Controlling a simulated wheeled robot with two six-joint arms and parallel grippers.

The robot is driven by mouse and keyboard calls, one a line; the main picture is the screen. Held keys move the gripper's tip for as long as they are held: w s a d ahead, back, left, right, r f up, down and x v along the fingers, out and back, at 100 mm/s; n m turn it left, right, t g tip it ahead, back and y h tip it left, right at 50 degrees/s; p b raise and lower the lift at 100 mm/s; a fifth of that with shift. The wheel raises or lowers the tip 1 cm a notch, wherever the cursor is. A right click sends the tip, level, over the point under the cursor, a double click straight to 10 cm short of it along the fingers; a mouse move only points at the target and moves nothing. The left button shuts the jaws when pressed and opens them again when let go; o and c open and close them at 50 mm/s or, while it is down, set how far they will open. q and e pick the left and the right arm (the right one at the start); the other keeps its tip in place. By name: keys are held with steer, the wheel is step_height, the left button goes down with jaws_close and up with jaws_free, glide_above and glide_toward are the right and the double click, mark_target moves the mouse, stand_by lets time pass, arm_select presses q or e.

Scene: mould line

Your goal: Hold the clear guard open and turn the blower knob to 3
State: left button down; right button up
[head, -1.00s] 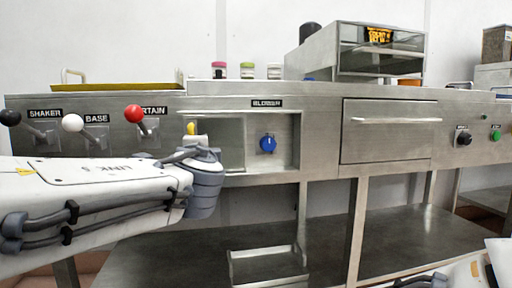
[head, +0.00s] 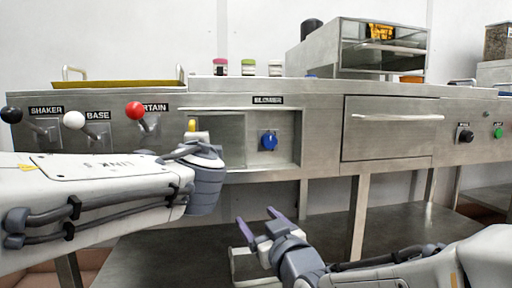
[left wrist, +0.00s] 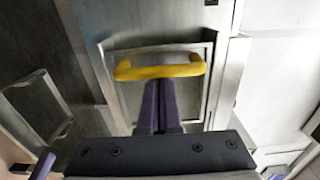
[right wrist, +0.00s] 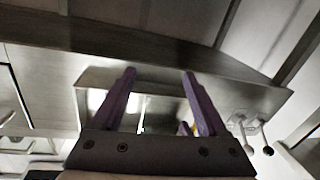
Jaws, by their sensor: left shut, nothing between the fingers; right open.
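The clear guard (head: 222,146) has a metal frame and covers the left part of the blower recess. Its yellow handle (head: 191,125) shows just above my left wrist, and also in the left wrist view (left wrist: 160,68). The blue blower knob (head: 268,141) is uncovered in the right part of the recess, under the BLOWER label; its setting is too small to read. My left gripper (left wrist: 157,84) is shut and empty, fingertips at the yellow handle; I cannot tell if they touch. In the head view my arm hides it. My right gripper (head: 258,224) is open and empty, below the recess.
Levers with black (head: 11,115), white (head: 73,121) and red (head: 134,112) balls stick out at the left. A drawer (head: 392,130) with a bar handle is right of the recess. A lower shelf (head: 430,231) lies under the counter. The space before the knob is clear.

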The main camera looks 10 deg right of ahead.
mark_target(271, 144)
steer(key=d+r+t+h, duration=0.2)
steer(key=d+r+t, duration=0.35)
steer(key=r, duration=0.35)
steer(key=shift+m+g, duration=0.25)
steer(key=shift+m, duration=0.15)
steer(key=x, duration=1.1)
steer(key=shift+d+r, duration=0.15)
jaws_close()
